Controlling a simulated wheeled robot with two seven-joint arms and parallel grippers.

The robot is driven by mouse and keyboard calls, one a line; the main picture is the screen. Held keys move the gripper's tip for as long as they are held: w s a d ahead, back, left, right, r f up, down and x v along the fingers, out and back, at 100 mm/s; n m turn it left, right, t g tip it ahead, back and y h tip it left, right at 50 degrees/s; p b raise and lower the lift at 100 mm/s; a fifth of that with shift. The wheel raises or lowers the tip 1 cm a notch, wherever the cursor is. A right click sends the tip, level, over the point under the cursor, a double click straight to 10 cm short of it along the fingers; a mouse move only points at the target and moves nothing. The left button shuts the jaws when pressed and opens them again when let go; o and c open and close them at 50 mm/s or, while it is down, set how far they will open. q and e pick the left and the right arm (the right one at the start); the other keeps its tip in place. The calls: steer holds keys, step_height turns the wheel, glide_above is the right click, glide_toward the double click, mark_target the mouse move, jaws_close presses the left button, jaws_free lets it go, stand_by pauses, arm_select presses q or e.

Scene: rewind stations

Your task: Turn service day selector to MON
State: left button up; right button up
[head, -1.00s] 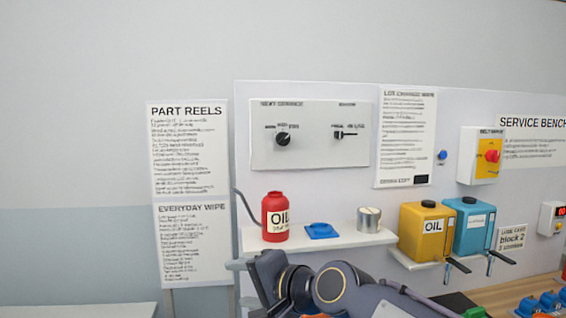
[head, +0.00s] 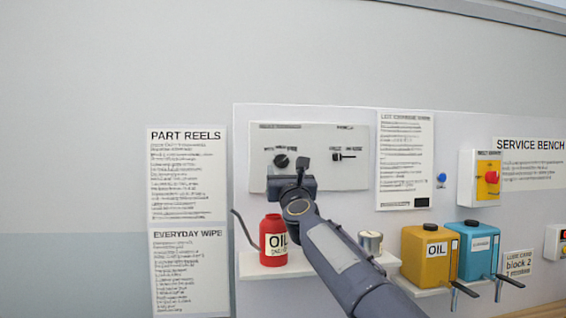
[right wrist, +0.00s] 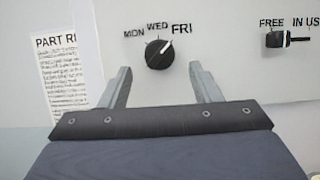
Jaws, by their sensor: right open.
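The service day selector is a round black knob (right wrist: 158,54) on a white panel, with MON, WED and FRI printed around it from left to right. Its white mark points up and right, on the FRI side. In the head view the knob (head: 282,161) shows just left of my right gripper (head: 302,168). In the right wrist view my right gripper (right wrist: 158,72) is open and empty, its fingers on either side of the knob in the picture. The fingers look short of the knob and apart from it. My left gripper is not in view.
A FREE / IN USE slider (right wrist: 290,39) is on the same panel (head: 322,182), to the right. Below, a shelf (head: 262,267) holds a red oil bottle (head: 273,240) and a metal tin (head: 371,243). Yellow (head: 428,257) and blue (head: 478,251) containers stand farther right.

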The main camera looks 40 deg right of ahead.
mark_target(282, 164)
steer(key=p+x, duration=0.2)
steer(key=x, duration=0.2)
steer(key=c, duration=1)
